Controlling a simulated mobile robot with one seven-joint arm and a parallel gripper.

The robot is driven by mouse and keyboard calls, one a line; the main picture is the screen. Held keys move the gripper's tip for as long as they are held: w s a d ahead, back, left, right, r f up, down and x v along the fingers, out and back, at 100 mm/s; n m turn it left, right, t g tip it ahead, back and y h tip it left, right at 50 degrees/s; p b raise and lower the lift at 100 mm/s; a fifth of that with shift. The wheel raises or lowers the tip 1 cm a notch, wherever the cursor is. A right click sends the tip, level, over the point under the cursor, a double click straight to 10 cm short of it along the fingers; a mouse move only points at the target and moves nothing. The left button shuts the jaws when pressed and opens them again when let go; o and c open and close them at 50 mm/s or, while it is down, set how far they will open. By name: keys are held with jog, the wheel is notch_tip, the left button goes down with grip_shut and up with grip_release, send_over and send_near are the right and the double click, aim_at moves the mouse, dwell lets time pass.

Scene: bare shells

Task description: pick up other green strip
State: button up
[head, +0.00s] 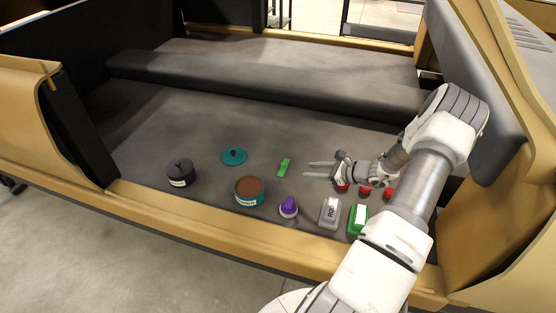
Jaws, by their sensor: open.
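A small bright green strip (284,168) lies on the grey floor of the vehicle-like bed, near its middle. My gripper (306,170) is just to the right of the strip. Its two fingers point left, are spread apart and hold nothing. A gap shows between the fingertips and the strip. I see no second strip like it; my arm hides part of the bed on the right.
A dark pot (181,173), a teal lid (233,156), a brown-topped pot (249,191), a purple item (289,207), a grey box (330,213) and a green-and-white box (358,219) stand around. Red items (388,194) lie by my wrist. A tan rim (200,212) edges the front.

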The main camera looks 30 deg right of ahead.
jog(key=d+f+m, duration=0.1)
jog(key=m, duration=0.1)
jog(key=d+f+m+t+h, duration=0.1)
jog(key=d+f+m, duration=0.1)
jog(key=shift+s+d+f+t+p, duration=0.15)
jog(key=shift+d+f+t+p, duration=0.1)
jog(key=shift+f+t+p, duration=0.1)
jog(key=shift+d+f+h, duration=0.1)
jog(key=shift+f+h, duration=0.1)
jog(key=shift+h, duration=0.1)
jog(key=b, duration=0.2)
send_near(286, 165)
jog(key=w, duration=0.1)
jog(key=w+f, duration=0.1)
jog(key=w+a, duration=0.1)
jog(key=shift+w+f+m, duration=0.2)
jog(key=shift+f+m, duration=0.05)
jog(key=shift+m, duration=0.05)
jog(key=shift+b+x, duration=0.95)
jog(key=shift+x, duration=1.85)
jog(key=shift+r, duration=0.15)
grip_shut()
